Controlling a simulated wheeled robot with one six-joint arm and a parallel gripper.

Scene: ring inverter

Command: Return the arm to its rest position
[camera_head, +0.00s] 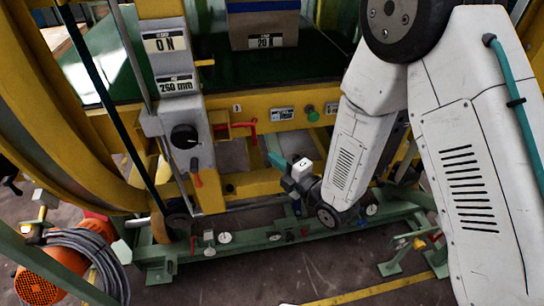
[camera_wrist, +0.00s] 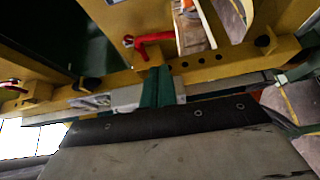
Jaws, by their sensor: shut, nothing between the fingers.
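My gripper (camera_head: 275,152) shows in the head view at the end of my white arm, in front of the machine's yellow lower frame. Its teal fingers point up and left, away from the floor. In the wrist view the teal fingers of my gripper (camera_wrist: 158,86) lie together, shut with nothing between them. A red lever (camera_head: 240,127) on the yellow frame is up and left of the fingers in the head view. The red lever (camera_wrist: 147,40) also shows just beyond the fingertips in the wrist view; they look apart, though the exact gap cannot be told.
A grey control post (camera_head: 184,165) with a black knob stands left of my gripper. A green button (camera_head: 312,113) sits on the yellow beam (camera_head: 345,108). A green base rail (camera_head: 265,238) runs below. An orange motor (camera_head: 38,288) with coiled cable lies lower left. Open floor (camera_head: 300,275) shows in front.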

